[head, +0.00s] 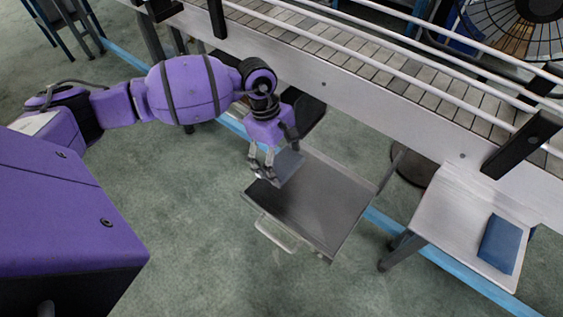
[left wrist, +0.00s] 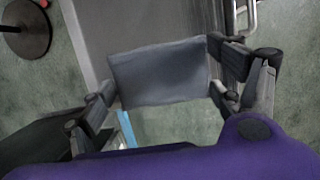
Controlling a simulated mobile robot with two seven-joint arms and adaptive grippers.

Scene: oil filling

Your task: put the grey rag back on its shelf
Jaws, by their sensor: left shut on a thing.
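My left gripper (head: 264,172) is shut on the grey rag (head: 287,165), over the far left part of a grey tray-like shelf (head: 320,203). In the left wrist view the rag (left wrist: 160,73) is a flat grey rectangle spanning between the two fingers (left wrist: 165,90). The shelf's grey surface (left wrist: 150,22) shows behind it. I cannot tell whether the rag touches the shelf. The shelf has a handle (head: 276,233) on its near side. My right gripper is not in view.
A conveyor (head: 385,75) with white rails runs along the back. A blue folded cloth (head: 501,244) lies on a white side table (head: 455,215) at the right. A round dark base (head: 411,168) stands behind the shelf. Green floor in front is clear.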

